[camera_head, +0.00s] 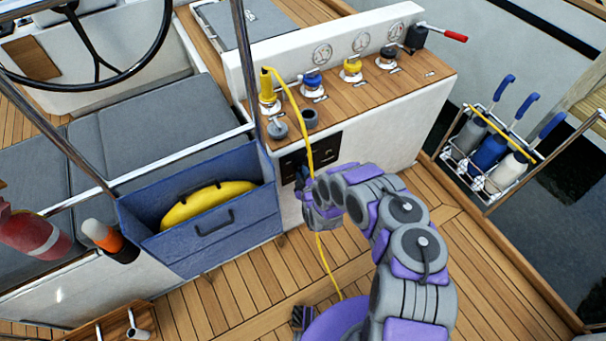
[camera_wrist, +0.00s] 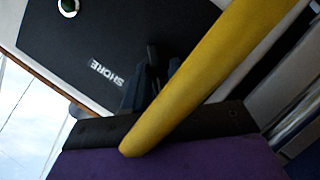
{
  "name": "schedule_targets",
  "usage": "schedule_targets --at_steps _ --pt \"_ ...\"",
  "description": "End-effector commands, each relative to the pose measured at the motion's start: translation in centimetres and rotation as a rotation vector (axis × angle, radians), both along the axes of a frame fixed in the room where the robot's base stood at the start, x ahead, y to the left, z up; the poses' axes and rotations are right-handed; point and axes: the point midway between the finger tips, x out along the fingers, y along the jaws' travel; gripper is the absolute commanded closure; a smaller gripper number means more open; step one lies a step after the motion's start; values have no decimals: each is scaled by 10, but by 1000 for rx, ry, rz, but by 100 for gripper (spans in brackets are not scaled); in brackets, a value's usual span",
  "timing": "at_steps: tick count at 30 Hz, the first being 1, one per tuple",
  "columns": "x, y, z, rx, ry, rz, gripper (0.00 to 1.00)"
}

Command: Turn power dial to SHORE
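The black switch panel (camera_head: 322,151) is set in the white cockpit side, below the wooden console top. In the wrist view the panel (camera_wrist: 105,45) fills the upper middle, with a SHORE label (camera_wrist: 105,76), upside down, and a small round green light (camera_wrist: 68,6) in a pale ring. My gripper (camera_head: 302,178) is at the panel's lower part. In the wrist view the dark fingers (camera_wrist: 153,78) point at the panel beside the SHORE label. The dial itself is not clearly visible; the fingers and the yellow cord hide that spot. I cannot tell whether the fingers hold anything.
A yellow cord (camera_head: 305,128) hangs from the console top down past my gripper; it crosses close in front of the wrist camera (camera_wrist: 205,75). A blue bin (camera_head: 190,241) with a yellow coil stands left of the gripper. The wooden floor at right is clear.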

Motion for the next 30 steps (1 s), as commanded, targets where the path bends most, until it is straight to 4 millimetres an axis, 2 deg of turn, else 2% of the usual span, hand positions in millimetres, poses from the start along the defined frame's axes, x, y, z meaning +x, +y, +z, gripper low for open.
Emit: schedule_targets --at_steps 1,7,20,30 --pt "0 0 0 1 0 1 81" --pt "0 0 0 4 1 4 100" --pt "0 -1 0 20 16 0 100" --pt "1 -3 1 173 123 -1 100"
